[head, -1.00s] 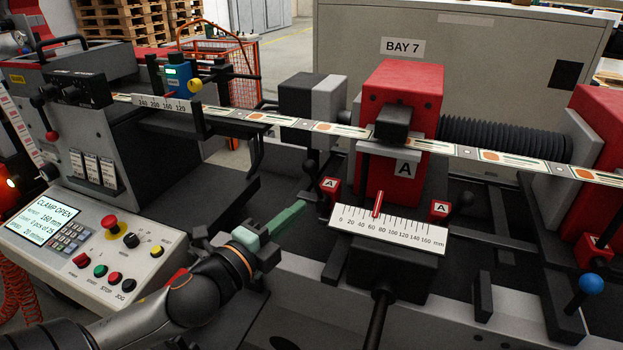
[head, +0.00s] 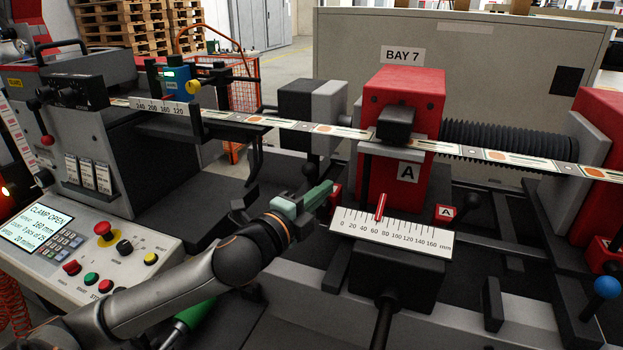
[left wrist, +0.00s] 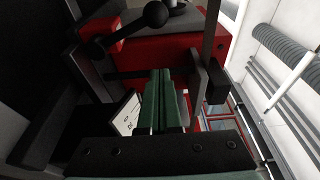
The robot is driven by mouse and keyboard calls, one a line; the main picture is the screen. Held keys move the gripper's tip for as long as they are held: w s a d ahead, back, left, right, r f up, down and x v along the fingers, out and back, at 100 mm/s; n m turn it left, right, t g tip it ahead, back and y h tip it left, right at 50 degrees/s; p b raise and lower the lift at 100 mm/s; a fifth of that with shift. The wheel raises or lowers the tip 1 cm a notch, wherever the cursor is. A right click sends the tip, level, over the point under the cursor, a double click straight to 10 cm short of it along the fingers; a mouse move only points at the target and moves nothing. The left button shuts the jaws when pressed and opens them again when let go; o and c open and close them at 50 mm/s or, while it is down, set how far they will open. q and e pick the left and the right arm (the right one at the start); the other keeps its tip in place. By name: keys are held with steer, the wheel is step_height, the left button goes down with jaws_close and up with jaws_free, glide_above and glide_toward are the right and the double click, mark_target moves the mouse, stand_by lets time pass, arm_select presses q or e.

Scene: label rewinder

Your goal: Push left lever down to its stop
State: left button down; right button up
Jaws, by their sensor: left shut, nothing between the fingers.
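My left gripper (head: 318,198), with green fingers, is shut and empty. In the head view its tips are just left of the small red block (head: 336,193) that carries the left lever. The left lever's black ball knob (head: 308,171) shows just above the fingers; its stem is mostly hidden, and I cannot tell whether they touch. In the left wrist view the shut fingers (left wrist: 163,98) point forward. A black ball knob (left wrist: 155,14) on a stem stands above them beside a red block; I cannot tell which lever it is. My right gripper is out of view.
The white millimetre scale (head: 390,234) with a red pointer (head: 380,207) lies right of my fingers. Behind stands the large red block marked A (head: 400,110). The label web (head: 330,130) crosses above. The control panel (head: 80,235) is at left.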

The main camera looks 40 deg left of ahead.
mark_target(312, 181)
arm_select(q)
steer(key=w+a, duration=0.1)
steer(key=a, duration=0.1)
steer(key=shift+w+a, duration=0.3)
steer(key=shift+w, duration=0.1)
steer(key=shift+w+a+p, duration=0.15)
steer(key=shift+a+p, duration=0.15)
steer(key=shift+a, duration=0.3)
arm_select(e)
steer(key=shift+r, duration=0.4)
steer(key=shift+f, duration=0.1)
arm_select(q)
steer(key=shift+a+f+n, duration=0.1)
steer(key=shift+a+n, duration=0.25)
steer(key=shift+n, duration=0.15)
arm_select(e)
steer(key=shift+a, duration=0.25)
